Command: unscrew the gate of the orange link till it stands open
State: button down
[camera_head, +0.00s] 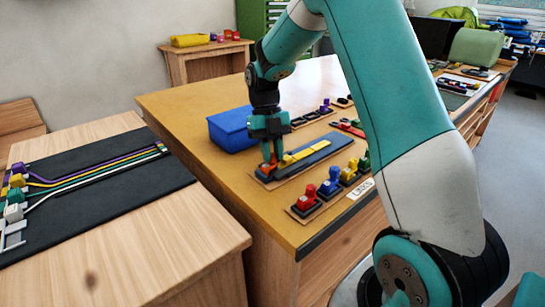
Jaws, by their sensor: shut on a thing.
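The orange link (266,169) sits at the left end of a dark block (318,152) that also carries a yellow strip (305,151). My gripper (269,157) points straight down over the orange link and is shut on an orange part of it. The fingers cover most of the link, so I cannot tell how far its gate is turned or whether it stands open.
A blue box (230,129) stands just behind my gripper. Red (307,198), blue and yellow pieces stand on small bases along the table's front edge, by a "LINKS" label (360,190). A separate bench with a black mat (110,205) and coloured cords is at left.

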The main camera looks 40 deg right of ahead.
jog(key=shift+w+f+b, duration=0.15)
jog(key=shift+w+b, duration=0.2)
jog(key=shift+b, duration=2.95)
jog(key=shift+s+n+b, duration=0.3)
jog(key=shift+n+b, duration=0.1)
jog(key=shift+b, duration=2.6)
jog(key=shift+s+r+b, duration=0.15)
jog(key=shift+r+b, duration=0.05)
jog(key=shift+b, duration=0.3)
jog(key=shift+f+b, duration=0.15)
jog(key=shift+b, duration=0.45)
